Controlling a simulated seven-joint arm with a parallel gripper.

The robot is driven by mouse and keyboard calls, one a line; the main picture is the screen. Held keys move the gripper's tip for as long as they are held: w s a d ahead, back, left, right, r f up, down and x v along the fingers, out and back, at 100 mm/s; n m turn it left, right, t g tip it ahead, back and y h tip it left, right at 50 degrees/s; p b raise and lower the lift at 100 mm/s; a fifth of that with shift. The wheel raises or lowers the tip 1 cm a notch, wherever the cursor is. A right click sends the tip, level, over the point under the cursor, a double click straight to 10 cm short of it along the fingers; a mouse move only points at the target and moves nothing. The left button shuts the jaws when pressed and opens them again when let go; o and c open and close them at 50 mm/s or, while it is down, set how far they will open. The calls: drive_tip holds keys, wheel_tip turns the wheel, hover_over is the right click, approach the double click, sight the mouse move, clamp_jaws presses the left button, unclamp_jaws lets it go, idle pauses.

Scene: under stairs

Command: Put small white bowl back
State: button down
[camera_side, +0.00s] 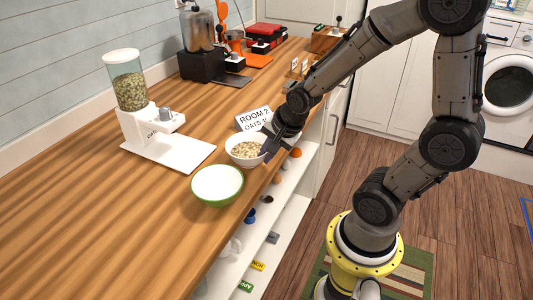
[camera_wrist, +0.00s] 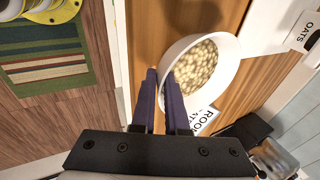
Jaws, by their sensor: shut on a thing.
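The small white bowl (camera_side: 231,157) is filled with pale oat-like pieces and is at the counter's front edge, upright in the side view. My gripper (camera_side: 268,148) is at the bowl's right side, its fingers shut on the rim. In the wrist view, the bowl (camera_wrist: 229,72) is just beyond the fingers (camera_wrist: 161,82), with the rim between them. I cannot tell whether the bowl's base touches the counter.
A green bowl with a white inside (camera_side: 217,185) stands close in front. An oats dispenser (camera_side: 150,123) with a white base stands at left. Open shelves (camera_side: 262,235) with small items are below the counter.

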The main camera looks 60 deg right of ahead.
drive_tip(key=shift+f, duration=0.1)
drive_tip(key=c, duration=0.9)
unclamp_jaws()
drive_tip(key=shift+r, duration=0.2)
drive_tip(key=v, duration=1.1)
drive_tip(key=shift+s+a+r+n+y, duration=0.35)
drive_tip(key=shift+s+a+n, duration=0.8)
drive_tip(key=shift+n, duration=1.9)
drive_tip(key=shift+s+a+r+n+y, duration=0.1)
drive_tip(key=shift+s+a+r+n, duration=0.75)
drive_tip(key=shift+n, duration=2.15)
drive_tip(key=shift+s+a+r+n+y, duration=0.1)
drive_tip(key=shift+s+a+n+y, duration=0.15)
drive_tip(key=shift+s+a+n, duration=2)
drive_tip(key=shift+w+d+n, duration=0.3)
drive_tip(key=shift+d+n, duration=0.1)
drive_tip(key=shift+d, duration=0.1)
drive_tip(key=shift+w+d+n, duration=0.25)
drive_tip(key=shift+d+n, duration=0.15)
drive_tip(key=shift+d, duration=0.15)
